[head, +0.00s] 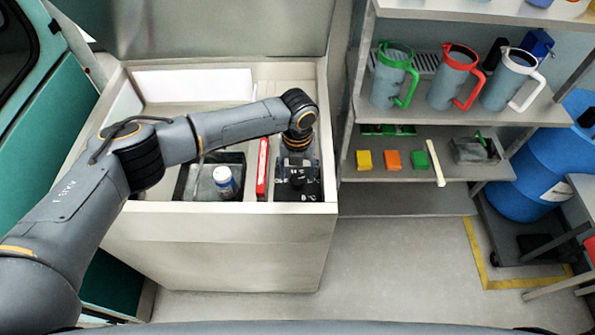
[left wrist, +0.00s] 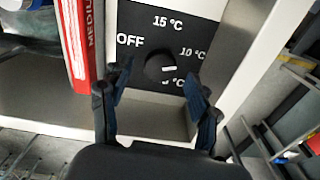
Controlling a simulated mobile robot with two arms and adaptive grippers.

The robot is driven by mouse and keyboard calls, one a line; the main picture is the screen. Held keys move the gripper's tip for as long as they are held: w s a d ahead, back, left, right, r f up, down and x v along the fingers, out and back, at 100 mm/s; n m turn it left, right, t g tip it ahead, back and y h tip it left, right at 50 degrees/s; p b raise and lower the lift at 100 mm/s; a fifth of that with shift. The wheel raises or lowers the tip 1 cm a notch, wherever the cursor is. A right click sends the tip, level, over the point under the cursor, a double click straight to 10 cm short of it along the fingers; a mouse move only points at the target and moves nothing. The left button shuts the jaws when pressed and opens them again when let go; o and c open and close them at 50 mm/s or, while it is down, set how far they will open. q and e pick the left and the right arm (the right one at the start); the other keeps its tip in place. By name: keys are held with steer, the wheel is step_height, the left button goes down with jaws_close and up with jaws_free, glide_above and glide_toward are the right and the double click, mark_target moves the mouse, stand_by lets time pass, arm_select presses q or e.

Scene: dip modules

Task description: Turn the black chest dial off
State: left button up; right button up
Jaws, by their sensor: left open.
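The black dial (left wrist: 157,67) is a round knob on a black panel (left wrist: 140,17) in the left wrist view. The panel reads OFF at the left, 15 °C at the top, 10 °C at the right and a partly hidden °C label below. The dial's white mark points right, between 10 °C and the lower label. My left gripper (left wrist: 159,78) is open, with its fingers apart on either side of the dial; I cannot tell whether they touch it. In the head view my left gripper (head: 297,166) is over the panel at the right end of the chest (head: 215,240). My right gripper is not in view.
A red strip (head: 262,167) lies left of the panel, with a white bottle (head: 225,182) in a dark bin beyond it. A shelf rack (head: 440,112) with several jugs and coloured blocks stands right of the chest. A blue barrel (head: 550,165) is further right.

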arm_select(q)
steer(key=shift+f, duration=0.5)
steer(key=shift+s+f, duration=0.1)
steer(key=shift+f, duration=0.35)
steer(key=c, duration=1.2)
steer(key=shift+o, duration=0.2)
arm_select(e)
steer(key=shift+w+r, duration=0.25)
